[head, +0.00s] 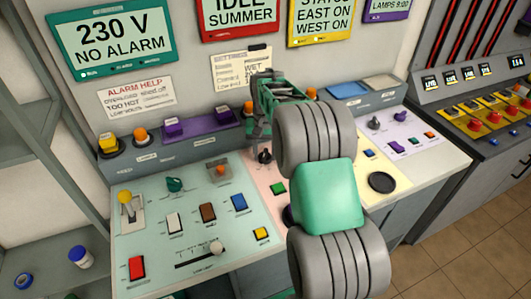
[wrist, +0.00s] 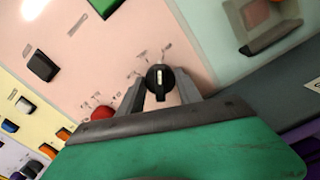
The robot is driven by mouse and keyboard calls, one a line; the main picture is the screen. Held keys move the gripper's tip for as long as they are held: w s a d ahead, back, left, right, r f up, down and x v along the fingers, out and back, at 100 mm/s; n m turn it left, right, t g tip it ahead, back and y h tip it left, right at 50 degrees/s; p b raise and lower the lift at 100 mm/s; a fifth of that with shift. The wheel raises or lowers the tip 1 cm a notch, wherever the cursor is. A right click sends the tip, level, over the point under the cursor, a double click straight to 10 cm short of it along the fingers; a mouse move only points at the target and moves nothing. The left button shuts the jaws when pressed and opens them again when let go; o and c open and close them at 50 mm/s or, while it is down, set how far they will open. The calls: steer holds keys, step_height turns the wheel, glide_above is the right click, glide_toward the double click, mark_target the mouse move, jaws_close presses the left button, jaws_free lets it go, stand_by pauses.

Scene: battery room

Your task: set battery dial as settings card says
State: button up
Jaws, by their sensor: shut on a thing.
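A black dial (head: 265,156) with a pale pointer line stands on the pink panel, and it also shows in the wrist view (wrist: 160,77). My gripper (wrist: 160,84) is shut on this dial, with one grey finger on each side of its knob. In the wrist view the pale line runs nearly up and down the picture. The small scale marks around the dial are too blurred to read. The settings card (head: 228,70) is on the wall behind. My arm hides part of the card, and its small lines are hard to read; "WET" shows on it.
A green panel (head: 132,230) with coloured switches and a slider lies to the left. A red knob (wrist: 103,112) is close to my gripper. A yellow panel (head: 395,165) is to the right; my arm covers the middle.

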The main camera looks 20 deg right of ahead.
mark_target(264, 152)
steer(key=shift+m, duration=1)
steer(key=o, duration=1.4)
steer(key=shift+c, duration=0.2)
step_height(264, 152, up, 8)
steer(key=shift+f+b, duration=0.1)
steer(key=shift+b, duration=0.35)
